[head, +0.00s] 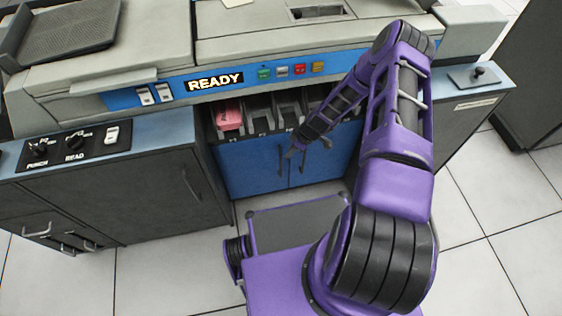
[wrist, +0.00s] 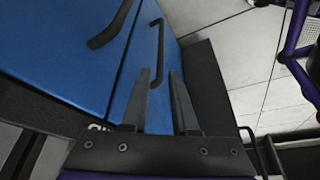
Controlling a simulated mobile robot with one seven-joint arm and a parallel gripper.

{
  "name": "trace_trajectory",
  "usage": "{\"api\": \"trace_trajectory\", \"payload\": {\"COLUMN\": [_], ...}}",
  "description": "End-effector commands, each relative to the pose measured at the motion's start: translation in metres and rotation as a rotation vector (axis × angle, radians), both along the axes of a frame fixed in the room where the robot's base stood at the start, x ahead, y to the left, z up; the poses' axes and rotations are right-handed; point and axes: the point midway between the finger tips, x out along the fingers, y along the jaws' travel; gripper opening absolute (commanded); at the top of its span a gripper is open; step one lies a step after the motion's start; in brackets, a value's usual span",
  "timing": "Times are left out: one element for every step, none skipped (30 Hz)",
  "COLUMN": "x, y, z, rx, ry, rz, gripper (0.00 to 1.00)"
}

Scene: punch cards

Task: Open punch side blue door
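Two blue doors stand side by side below the machine's deck, both seemingly shut: the left door (head: 245,168) and the right door (head: 335,150). Each has a dark upright handle near the middle seam, the left handle (head: 281,162) and the right handle (head: 300,166). In the wrist view the handles (wrist: 110,26) (wrist: 160,45) also show. My gripper (head: 308,147) is in front of the doors near the seam. In the wrist view its fingers (wrist: 160,73) are apart with nothing held. One handle's lower end shows close to the left finger; I cannot tell if they touch.
A knob panel (head: 70,147) labelled PUNCH and READ lies on the left cabinet (head: 150,190), which juts forward beside the doors. Slots above the doors hold a pink card stack (head: 229,115). Tiled floor (head: 170,275) is open in front.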

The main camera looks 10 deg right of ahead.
Motion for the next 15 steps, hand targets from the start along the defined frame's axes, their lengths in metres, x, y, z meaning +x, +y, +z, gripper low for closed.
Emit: {"api": "trace_trajectory", "payload": {"x": [0.002, 0.003, 0.005, 0.006, 0.008, 0.009, 0.011, 0.012, 0.013, 0.014, 0.015, 0.016, 0.017, 0.018, 0.018], "y": [0.005, 0.007, 0.010, 0.012, 0.014, 0.017, 0.018, 0.020, 0.022, 0.023, 0.025, 0.027, 0.027, 0.028, 0.029], "z": [-0.014, -0.020, -0.028, -0.034, -0.040, -0.048, -0.053, -0.058, -0.064, -0.068, -0.072, -0.077, -0.079, -0.082, -0.085], "rx": [0.001, 0.002, 0.001, 0.001, 0.001, 0.001, 0.001, 0.000, 0.000, 0.000, 0.000, 0.000, 0.000, 0.000, 0.000], "ry": [0.002, 0.003, 0.002, 0.002, 0.002, 0.002, 0.001, 0.001, 0.001, 0.001, 0.002, 0.002, 0.001, 0.001, 0.001], "rz": [0.000, 0.000, 0.001, 0.001, 0.001, 0.000, -0.001, 0.000, 0.000, 0.000, -0.001, -0.001, 0.000, 0.000, 0.000], "gripper": [0.27, 0.27, 0.27, 0.27, 0.27, 0.27, 0.27, 0.27, 0.27, 0.27, 0.27, 0.27, 0.27, 0.27, 0.27]}}
